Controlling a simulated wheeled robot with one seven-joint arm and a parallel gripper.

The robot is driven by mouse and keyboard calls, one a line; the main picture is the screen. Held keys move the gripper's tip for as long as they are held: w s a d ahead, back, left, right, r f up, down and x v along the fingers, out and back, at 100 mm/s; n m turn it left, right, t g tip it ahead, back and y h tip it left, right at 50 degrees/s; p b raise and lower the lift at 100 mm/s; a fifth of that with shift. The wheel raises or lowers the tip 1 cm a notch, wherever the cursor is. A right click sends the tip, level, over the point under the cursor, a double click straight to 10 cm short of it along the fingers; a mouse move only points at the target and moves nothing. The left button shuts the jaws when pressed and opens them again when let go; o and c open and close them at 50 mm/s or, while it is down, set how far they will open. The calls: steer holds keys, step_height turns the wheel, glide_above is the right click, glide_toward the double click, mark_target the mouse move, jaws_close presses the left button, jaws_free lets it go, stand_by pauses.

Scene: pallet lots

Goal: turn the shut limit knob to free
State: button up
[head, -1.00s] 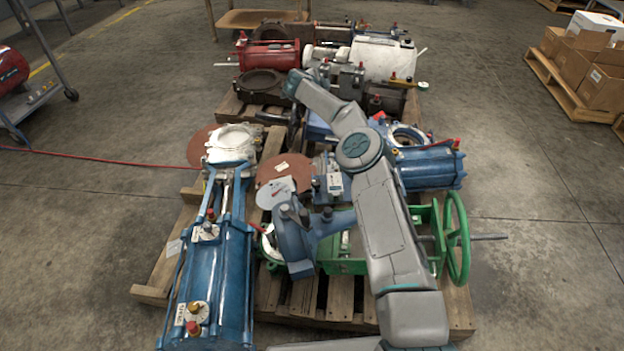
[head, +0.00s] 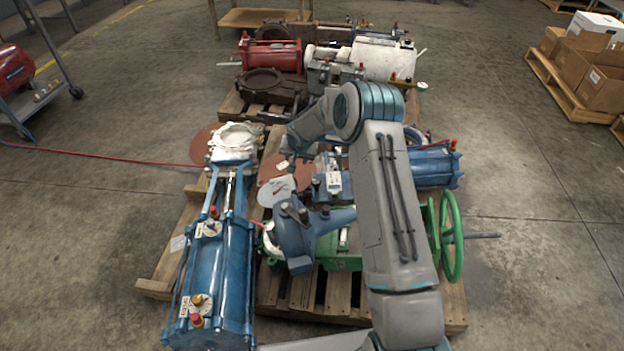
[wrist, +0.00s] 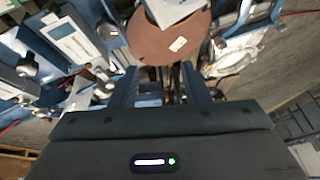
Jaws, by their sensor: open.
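My gripper (wrist: 160,76) shows in the wrist view with its two dark blue fingers apart and nothing held between them. It is above a round brown disc (wrist: 170,38) with a small tag. Blue units with white labels (wrist: 75,40) lie left of the fingers, with a round knob (wrist: 107,31) beside one label. In the head view a blue unit with a white label (head: 334,182) lies behind the blue-grey casting (head: 292,240). The long blue actuator (head: 222,265) carries a yellow knob (head: 198,299) and a red one (head: 196,321). I cannot read which knob is the shut limit knob.
A green handwheel (head: 452,238) stands at the right of the near wooden pallet. A white flange (head: 234,136) lies beyond the long actuator. Boxes (head: 599,88) stand at the right. Floor at both sides is mostly clear.

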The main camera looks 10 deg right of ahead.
steer(key=g+h, duration=0.1)
steer(key=h, duration=0.1)
glide_toward(316, 181)
steer(key=b+x, duration=0.3)
steer(key=x, duration=0.5)
steer(key=shift+w+f, duration=0.2)
steer(key=shift+f, duration=0.1)
steer(key=c, duration=0.7)
